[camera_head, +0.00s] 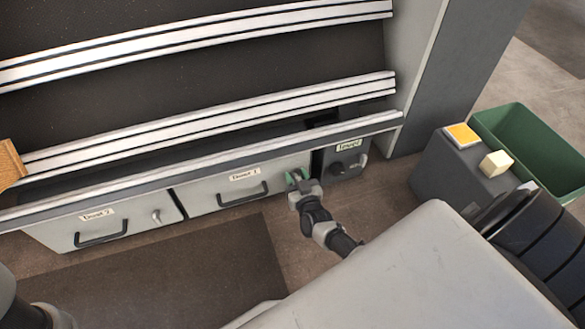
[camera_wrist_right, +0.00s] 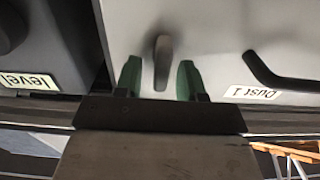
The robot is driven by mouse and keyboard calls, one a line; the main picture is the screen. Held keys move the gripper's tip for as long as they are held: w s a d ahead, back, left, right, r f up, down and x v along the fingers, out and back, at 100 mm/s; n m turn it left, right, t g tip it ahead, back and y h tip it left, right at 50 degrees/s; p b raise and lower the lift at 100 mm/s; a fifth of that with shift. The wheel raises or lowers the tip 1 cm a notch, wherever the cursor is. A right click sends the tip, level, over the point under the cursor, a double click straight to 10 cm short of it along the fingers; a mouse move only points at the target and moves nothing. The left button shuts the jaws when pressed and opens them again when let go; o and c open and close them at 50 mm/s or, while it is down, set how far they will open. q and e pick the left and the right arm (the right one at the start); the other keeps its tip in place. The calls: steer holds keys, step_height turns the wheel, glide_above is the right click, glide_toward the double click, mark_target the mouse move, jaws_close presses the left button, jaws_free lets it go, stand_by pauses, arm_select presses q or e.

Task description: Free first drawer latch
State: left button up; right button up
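The first drawer (camera_head: 215,197), labelled Dust 1, is a shut light grey front with a dark bar handle (camera_head: 242,194). Its grey latch lever (camera_wrist_right: 162,60) shows in the right wrist view, upright in that picture. My left gripper is not in view.
The Dust 2 drawer (camera_head: 105,221), with its own latch (camera_head: 156,216), is on the left. A dark level panel with a knob (camera_head: 338,168) adjoins on the right. White rails (camera_head: 210,130) run above. A grey box (camera_head: 455,165) and green bin (camera_head: 530,145) stand right.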

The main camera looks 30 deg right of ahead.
steer(key=shift+c, duration=0.2)
jaws_close()
